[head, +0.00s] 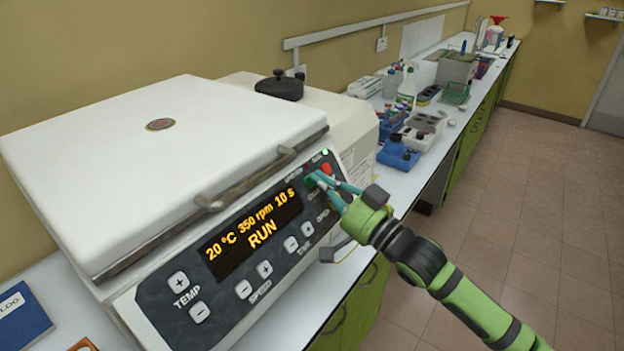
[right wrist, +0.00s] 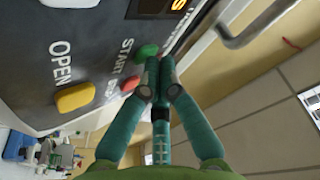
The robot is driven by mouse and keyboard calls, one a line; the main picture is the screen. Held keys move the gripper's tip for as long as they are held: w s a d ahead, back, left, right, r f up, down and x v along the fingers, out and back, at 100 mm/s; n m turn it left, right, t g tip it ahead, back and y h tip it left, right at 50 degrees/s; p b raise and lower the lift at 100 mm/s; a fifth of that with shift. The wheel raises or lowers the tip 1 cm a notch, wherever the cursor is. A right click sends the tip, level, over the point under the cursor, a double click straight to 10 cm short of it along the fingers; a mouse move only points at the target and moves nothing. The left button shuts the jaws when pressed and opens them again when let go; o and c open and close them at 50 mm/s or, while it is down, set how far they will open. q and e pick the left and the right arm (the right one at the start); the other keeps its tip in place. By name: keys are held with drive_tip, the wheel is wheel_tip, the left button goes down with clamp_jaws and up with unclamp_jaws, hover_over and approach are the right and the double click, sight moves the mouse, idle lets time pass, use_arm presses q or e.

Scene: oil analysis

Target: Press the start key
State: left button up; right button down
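The white machine (head: 150,135) has its lid closed, and its dark front panel faces me. Its display (head: 250,232) reads 20 °C, 350 rpm, 10 s and RUN in orange. The green start key (right wrist: 148,51) shows beside the fingertips in the right wrist view, with the START label below it. A red key (right wrist: 130,84) and a yellow OPEN key (right wrist: 75,97) are near it. My right gripper (head: 318,178) is at the panel's upper right, also seen in the right wrist view (right wrist: 158,62). Its fingers are together and empty; I cannot tell whether they touch the key. My left gripper is out of view.
The lid's metal handle (head: 215,200) juts out over the panel. Blue racks (head: 397,155), a wash bottle (head: 406,90) and other labware stand along the bench behind. A blue log book (head: 22,315) lies at the lower left. The tiled floor at right is clear.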

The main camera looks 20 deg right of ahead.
drive_tip(key=shift+s+d+r+p, duration=0.15)
drive_tip(key=shift+s+r+p, duration=0.1)
drive_tip(key=shift+s+p, duration=0.1)
drive_tip(key=shift+s+d+r, duration=0.1)
drive_tip(key=shift+s, duration=0.05)
drive_tip(key=shift+s+d+r+p, duration=0.15)
drive_tip(key=shift+s+r+p, duration=0.05)
drive_tip(key=shift+p, duration=0.15)
drive_tip(key=shift+s+d+r+p, duration=0.45)
drive_tip(key=shift+s+r+p, duration=0.2)
drive_tip(key=shift+s, duration=0.2)
drive_tip(key=shift+s+d+r+p, duration=0.5)
drive_tip(key=shift+s+p, duration=0.2)
drive_tip(key=shift+s, duration=0.1)
